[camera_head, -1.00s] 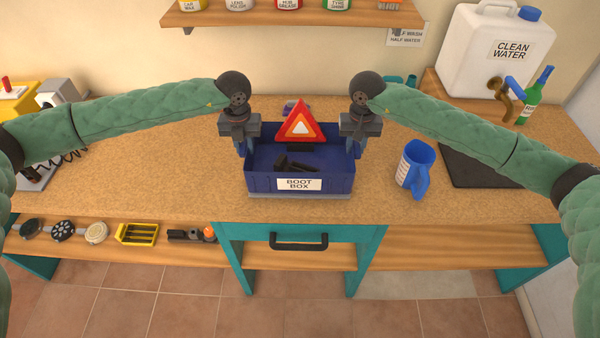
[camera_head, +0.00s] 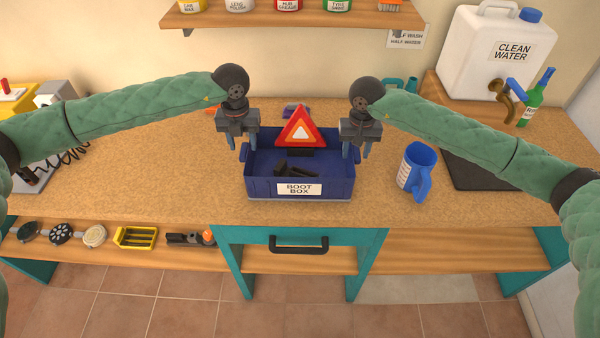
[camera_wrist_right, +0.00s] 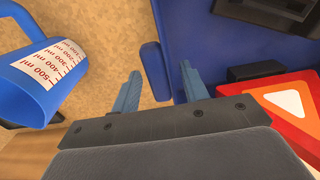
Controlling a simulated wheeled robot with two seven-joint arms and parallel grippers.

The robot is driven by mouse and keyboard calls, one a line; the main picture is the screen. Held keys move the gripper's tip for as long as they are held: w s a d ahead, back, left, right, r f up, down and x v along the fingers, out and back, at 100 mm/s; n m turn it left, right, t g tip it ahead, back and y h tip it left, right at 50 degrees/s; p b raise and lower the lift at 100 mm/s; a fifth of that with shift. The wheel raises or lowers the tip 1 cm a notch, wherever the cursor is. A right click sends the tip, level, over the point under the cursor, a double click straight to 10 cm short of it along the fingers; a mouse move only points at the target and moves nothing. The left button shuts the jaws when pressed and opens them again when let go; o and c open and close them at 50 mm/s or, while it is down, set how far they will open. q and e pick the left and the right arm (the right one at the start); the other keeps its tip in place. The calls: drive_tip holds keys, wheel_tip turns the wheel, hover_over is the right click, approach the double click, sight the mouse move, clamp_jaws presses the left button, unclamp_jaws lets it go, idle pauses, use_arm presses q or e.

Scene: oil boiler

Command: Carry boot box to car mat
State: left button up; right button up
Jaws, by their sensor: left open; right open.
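The blue boot box (camera_head: 258,188) stands on the workbench, with a white label on its front. A red warning triangle (camera_head: 300,128) and dark items (camera_head: 298,170) are in it. My left gripper (camera_head: 243,150) is open at the box's left end. My right gripper (camera_head: 356,155) is open at its right end. In the right wrist view, a blue handle tab (camera_wrist_right: 154,70) on the box's side shows between the spread fingers (camera_wrist_right: 158,88), with gaps visible. A flat black mat (camera_head: 480,168) lies on the bench to the right.
A blue measuring jug (camera_head: 415,170) stands between the box and the mat; it also shows in the right wrist view (camera_wrist_right: 35,85). A water canister (camera_head: 495,50) and green bottle (camera_head: 537,97) stand behind the mat. The bench left of the box is largely clear.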

use_arm(q)
wheel_tip(320, 180, up, 9)
drive_tip(key=shift+f, duration=0.2)
use_arm(e)
wheel_tip(320, 180, up, 12)
idle(0.5)
use_arm(q)
drive_tip(key=shift+r, duration=0.1)
idle(0.3)
